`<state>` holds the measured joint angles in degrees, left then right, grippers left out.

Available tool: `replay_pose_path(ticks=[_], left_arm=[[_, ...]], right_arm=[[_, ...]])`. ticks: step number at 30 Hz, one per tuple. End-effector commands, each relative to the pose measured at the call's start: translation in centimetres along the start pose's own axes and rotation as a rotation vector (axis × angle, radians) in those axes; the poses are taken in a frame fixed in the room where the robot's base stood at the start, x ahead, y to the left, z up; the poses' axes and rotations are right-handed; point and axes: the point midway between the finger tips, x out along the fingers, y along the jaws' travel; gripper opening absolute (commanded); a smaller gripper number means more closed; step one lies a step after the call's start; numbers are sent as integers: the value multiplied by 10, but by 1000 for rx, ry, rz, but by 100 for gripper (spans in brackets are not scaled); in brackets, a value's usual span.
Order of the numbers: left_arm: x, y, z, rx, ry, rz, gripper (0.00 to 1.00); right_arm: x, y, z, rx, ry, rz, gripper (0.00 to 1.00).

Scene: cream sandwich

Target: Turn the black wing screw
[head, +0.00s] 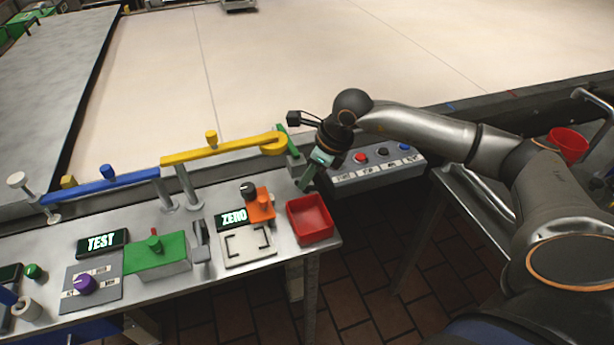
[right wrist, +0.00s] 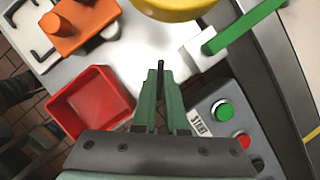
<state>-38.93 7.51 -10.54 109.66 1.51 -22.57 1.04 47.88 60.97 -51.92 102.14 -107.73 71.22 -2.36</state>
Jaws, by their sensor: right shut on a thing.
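My right gripper (head: 304,184) has its green fingers pointing down at the right end of the steel table, beside the red bin. In the right wrist view the fingers (right wrist: 160,80) are nearly together, with a thin dark upright piece (right wrist: 161,66) between their tips. This piece looks like the black wing screw seen edge-on; its lower part is hidden by the fingers. In the head view the fingers and wrist hide it. My left gripper is not in view.
A red bin (head: 311,222) stands close to the fingers. A white block with a green lever (right wrist: 240,28) and the yellow arm (head: 225,149) are just behind. A grey button box (head: 378,167) lies to the right. An orange block (head: 262,212) stands left of the bin.

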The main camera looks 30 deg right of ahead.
Motion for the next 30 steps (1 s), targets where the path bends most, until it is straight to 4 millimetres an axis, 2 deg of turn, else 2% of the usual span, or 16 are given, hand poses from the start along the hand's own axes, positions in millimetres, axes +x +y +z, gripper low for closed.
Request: replay_pose_path(ticks=[8,30], left_arm=[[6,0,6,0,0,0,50],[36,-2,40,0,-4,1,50]], right_arm=[[1,0,0,91,-2,-40,0],[1,1,1,653,-4,-272,0]])
